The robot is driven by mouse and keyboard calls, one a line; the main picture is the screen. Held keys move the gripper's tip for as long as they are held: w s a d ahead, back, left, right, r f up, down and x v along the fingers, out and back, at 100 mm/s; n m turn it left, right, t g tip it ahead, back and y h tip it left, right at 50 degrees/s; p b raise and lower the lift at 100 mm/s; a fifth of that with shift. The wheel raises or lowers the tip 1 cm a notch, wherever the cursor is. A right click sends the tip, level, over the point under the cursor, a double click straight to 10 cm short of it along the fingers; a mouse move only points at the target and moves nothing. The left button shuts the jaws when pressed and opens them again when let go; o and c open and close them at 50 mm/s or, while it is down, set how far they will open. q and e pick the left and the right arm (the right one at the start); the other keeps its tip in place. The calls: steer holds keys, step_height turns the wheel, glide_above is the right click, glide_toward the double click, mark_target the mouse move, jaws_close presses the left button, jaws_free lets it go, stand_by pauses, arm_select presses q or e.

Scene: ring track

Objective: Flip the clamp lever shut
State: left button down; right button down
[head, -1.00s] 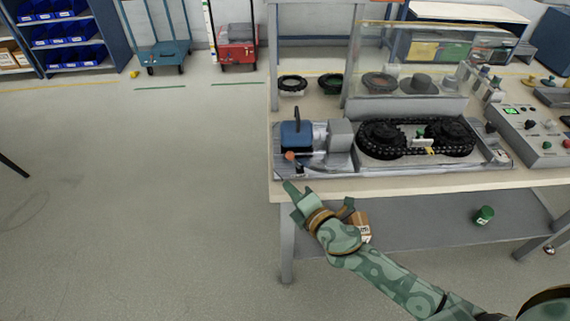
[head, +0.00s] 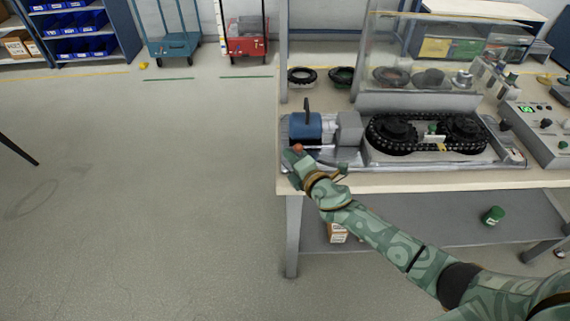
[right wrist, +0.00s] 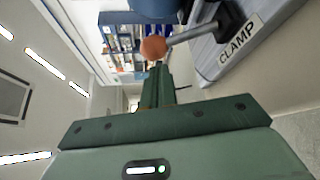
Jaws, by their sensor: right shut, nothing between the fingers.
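The clamp lever (right wrist: 196,33) is a grey rod with an orange-red ball knob (right wrist: 153,48), beside a plate labelled CLAMP (right wrist: 240,40). In the head view the knob (head: 298,148) shows at the left front of the fixture, below a blue block (head: 302,128). My right gripper (head: 291,154) is at the table's front left edge, right by the knob. Its fingers (right wrist: 157,82) are shut and empty, their tips just short of or against the knob; I cannot tell if they touch. Most of the lever rod is hard to make out in the head view. My left gripper is not in view.
A black chain track (head: 428,150) lies right of a grey block (head: 348,129) on the fixture. A control box (head: 540,130) stands at the right, and a clear guard (head: 420,55) behind. A green can (head: 493,215) stands on the lower shelf. The floor at left is clear.

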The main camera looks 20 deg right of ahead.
steer(key=shift+d+r, duration=0.1)
steer(key=shift+d, duration=0.3)
steer(key=shift+d+m+b, duration=0.2)
steer(key=shift+m+b, duration=0.1)
steer(key=shift+b, duration=0.3)
